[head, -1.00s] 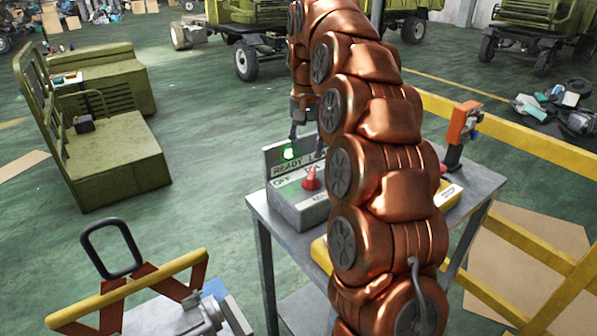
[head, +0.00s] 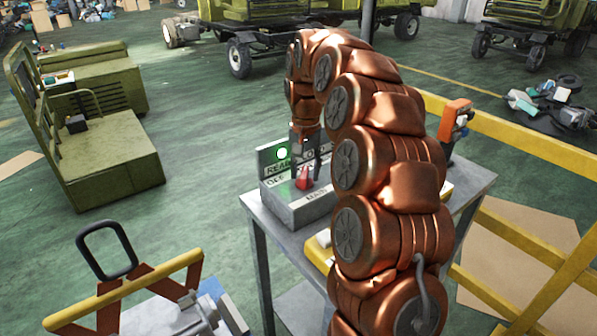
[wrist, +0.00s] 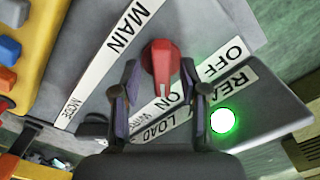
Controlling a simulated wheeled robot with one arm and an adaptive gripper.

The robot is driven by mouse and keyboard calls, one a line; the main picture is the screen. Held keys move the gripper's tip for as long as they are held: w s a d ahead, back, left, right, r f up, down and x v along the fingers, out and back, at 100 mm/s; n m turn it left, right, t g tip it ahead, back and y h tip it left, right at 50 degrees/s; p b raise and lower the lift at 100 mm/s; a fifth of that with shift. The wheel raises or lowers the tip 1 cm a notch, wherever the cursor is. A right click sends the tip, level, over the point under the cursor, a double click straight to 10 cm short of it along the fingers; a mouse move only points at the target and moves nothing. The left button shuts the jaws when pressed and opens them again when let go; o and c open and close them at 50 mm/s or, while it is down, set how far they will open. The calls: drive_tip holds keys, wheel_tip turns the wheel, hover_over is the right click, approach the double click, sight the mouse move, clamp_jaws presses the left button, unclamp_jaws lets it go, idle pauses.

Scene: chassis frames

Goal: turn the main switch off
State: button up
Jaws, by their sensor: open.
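The main switch is a red rotary knob (wrist: 161,68) on a grey control box (head: 300,207), with a MAIN label below it and OFF and ON labels above. In the wrist view its narrow end points down between the OFF and ON labels, nearer ON. The knob also shows in the head view (head: 304,180). My gripper (wrist: 157,75) is open, with one finger on each side of the knob. I cannot tell whether either finger touches it. A green lamp (wrist: 223,121) beside the READY label is lit.
The box stands on a grey metal table (head: 262,215). A yellow case with coloured buttons (wrist: 12,60) lies beside it, and an orange device (head: 455,125) stands at the table's far right. A yellow rail (head: 520,145) runs behind the table.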

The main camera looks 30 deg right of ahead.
drive_tip(key=shift+f, duration=0.25)
clamp_jaws()
idle(0.3)
